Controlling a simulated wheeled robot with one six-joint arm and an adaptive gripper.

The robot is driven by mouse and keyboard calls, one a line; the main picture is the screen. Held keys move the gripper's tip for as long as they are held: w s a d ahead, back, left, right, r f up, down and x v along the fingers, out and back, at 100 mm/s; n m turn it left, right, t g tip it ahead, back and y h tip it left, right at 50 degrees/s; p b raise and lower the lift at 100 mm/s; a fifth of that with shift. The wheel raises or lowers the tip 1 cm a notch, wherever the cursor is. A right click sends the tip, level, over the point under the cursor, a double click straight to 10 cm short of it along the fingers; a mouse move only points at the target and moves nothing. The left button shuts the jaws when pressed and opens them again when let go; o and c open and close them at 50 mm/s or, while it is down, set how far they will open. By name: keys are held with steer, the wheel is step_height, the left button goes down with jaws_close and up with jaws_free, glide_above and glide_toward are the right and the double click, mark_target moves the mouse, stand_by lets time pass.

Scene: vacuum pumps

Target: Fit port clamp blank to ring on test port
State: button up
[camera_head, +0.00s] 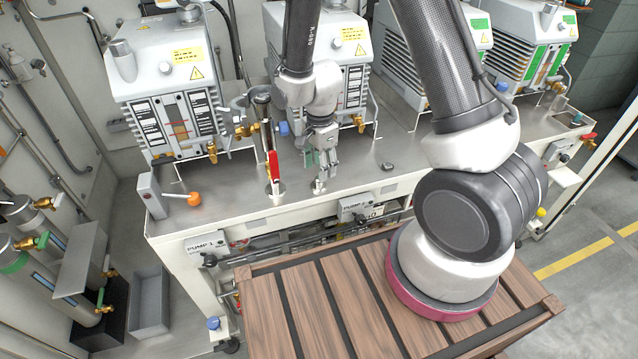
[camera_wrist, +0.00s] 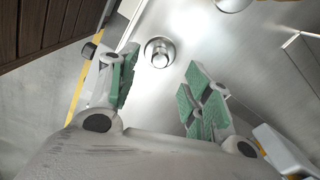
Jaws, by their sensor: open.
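My gripper (camera_head: 320,158) points down over the steel bench, with its green-padded fingers apart and nothing between the pads. In the wrist view my gripper (camera_wrist: 160,95) shows the two fingers spread wide. A short round metal fitting (camera_head: 319,184), perhaps the test port, stands on the bench just below the fingertips. In the wrist view this round fitting (camera_wrist: 160,52) lies beyond and between the fingers, apparently untouched. A small dark metal piece (camera_head: 387,166), perhaps the clamp blank, lies on the bench to the right. I cannot make out a separate ring.
A vertical pipe with a red-handled valve (camera_head: 273,165) stands close left of my gripper. Several white pumps (camera_head: 170,75) line the back of the bench. A grey box with an orange knob (camera_head: 193,199) is at the left. Bare steel lies around the small dark piece.

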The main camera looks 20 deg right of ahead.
mark_target(318, 182)
step_height(318, 182, down, 5)
steer(key=shift+s+r, duration=0.1)
steer(key=shift+s, duration=0.05)
steer(key=shift+c, duration=0.5)
steer(key=c, duration=0.7)
steer(key=shift+c, duration=0.2)
